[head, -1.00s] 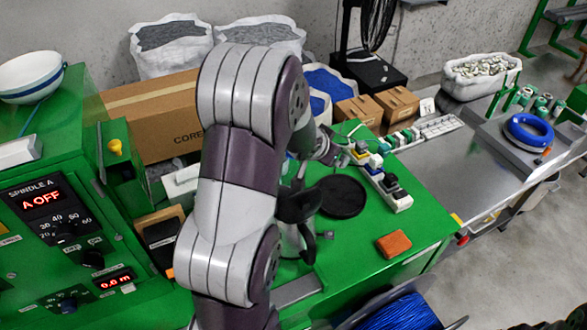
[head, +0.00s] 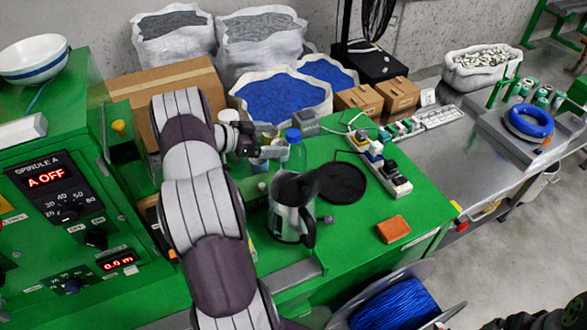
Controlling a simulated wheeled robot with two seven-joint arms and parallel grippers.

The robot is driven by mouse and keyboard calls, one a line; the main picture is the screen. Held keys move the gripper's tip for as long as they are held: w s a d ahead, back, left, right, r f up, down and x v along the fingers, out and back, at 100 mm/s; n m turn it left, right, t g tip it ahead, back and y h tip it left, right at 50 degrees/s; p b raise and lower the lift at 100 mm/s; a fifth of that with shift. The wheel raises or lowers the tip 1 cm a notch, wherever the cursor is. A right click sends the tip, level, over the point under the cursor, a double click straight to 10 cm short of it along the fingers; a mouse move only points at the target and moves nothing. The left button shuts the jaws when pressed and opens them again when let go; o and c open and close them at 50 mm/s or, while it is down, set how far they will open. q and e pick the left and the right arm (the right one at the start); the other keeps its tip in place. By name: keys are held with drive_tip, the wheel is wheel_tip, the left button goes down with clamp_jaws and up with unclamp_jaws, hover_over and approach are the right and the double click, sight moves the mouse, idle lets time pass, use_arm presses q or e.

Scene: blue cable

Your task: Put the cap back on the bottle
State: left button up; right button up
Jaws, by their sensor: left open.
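A clear bottle (head: 296,158) stands upright on the green bench behind the metal pitcher. A blue cap (head: 293,135) shows at its top; I cannot tell whether it is seated or just resting there. My left gripper (head: 277,152) is open. It is at the bottle's left side, just below the cap, with its fingers pointing right towards the neck. I cannot tell whether the fingers touch the bottle. The bottle's lower part is hidden by the pitcher. My right gripper is not in view.
The metal pitcher (head: 288,222) stands close in front of the bottle, with a black round disc (head: 342,184) to its right. Power strips (head: 381,166) with plugs lie further right. A brown block (head: 393,229) is near the front edge. Bench space between them is clear.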

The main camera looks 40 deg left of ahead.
sight(282, 158)
use_arm(q)
wheel_tip(282, 158, down, 8)
drive_tip(key=b, duration=0.6)
drive_tip(key=shift+w+d, duration=0.2)
drive_tip(key=shift+w, duration=0.1)
drive_tip(key=shift+w+r, duration=0.1)
drive_tip(key=shift+w, duration=0.2)
drive_tip(key=shift+w+d+f+b, duration=0.2)
drive_tip(key=shift+f+b, duration=0.05)
drive_tip(key=shift+b, duration=0.1)
drive_tip(key=b+x, duration=0.3)
drive_tip(key=x, duration=0.2)
drive_tip(key=shift+w+f, duration=0.1)
drive_tip(key=shift+w, duration=0.05)
drive_tip(key=shift+w+d, duration=0.15)
drive_tip(key=shift+w, duration=0.05)
drive_tip(key=shift+s, duration=0.1)
